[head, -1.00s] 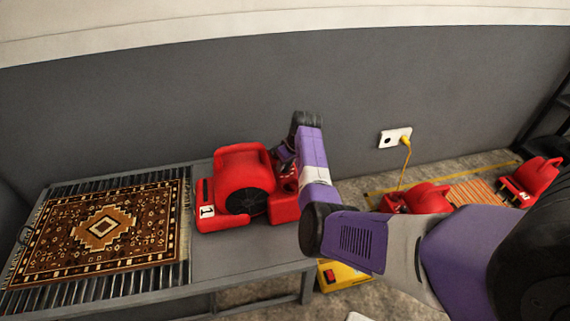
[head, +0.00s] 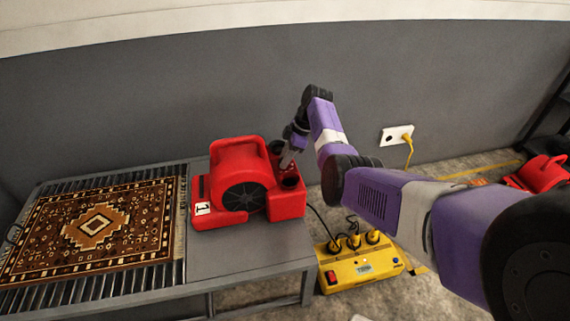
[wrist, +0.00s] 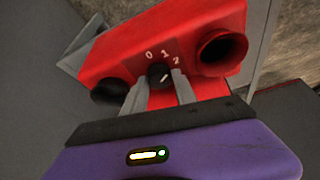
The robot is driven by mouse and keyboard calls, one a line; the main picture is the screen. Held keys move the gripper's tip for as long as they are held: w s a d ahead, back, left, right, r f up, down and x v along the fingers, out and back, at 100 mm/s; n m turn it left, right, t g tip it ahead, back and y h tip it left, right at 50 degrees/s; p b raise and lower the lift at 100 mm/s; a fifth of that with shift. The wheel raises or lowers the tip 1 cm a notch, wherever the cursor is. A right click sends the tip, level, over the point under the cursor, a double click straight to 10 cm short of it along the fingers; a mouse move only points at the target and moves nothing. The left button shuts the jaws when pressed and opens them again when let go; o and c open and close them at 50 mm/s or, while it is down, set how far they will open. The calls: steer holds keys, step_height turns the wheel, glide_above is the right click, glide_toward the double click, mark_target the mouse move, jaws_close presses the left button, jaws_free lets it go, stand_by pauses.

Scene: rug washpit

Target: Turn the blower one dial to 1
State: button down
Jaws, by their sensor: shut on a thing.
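Blower one (head: 240,165), red with a white "1" label, stands on the grey bench at the right of the rug. My gripper (head: 289,158) reaches down to the right end of its housing. In the wrist view, the black dial (wrist: 158,70) sits on the red panel with the marks 0, 1 and 2 above it. My gripper (wrist: 160,77) is shut on the dial, one finger on each side. The dial's small white line slants up and right, seemingly toward 2. The dial itself is too small to make out in the head view.
A patterned rug (head: 95,228) lies on the slatted left part of the bench (head: 250,250). A yellow power box (head: 362,268) with plugged cords stands on the floor. A wall socket (head: 396,135) is behind. Another red blower (head: 543,174) is at far right.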

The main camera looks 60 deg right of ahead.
steer(key=shift+d+f+n+g+y+b, duration=0.15)
steer(key=shift+n+g+y+b, duration=0.25)
steer(key=shift+n+b, duration=1.15)
steer(key=c, duration=1.3)
jaws_free()
steer(key=p+v, duration=0.1)
steer(key=v, duration=0.7)
steer(key=shift+w+p, duration=0.1)
steer(key=shift+p, duration=0.25)
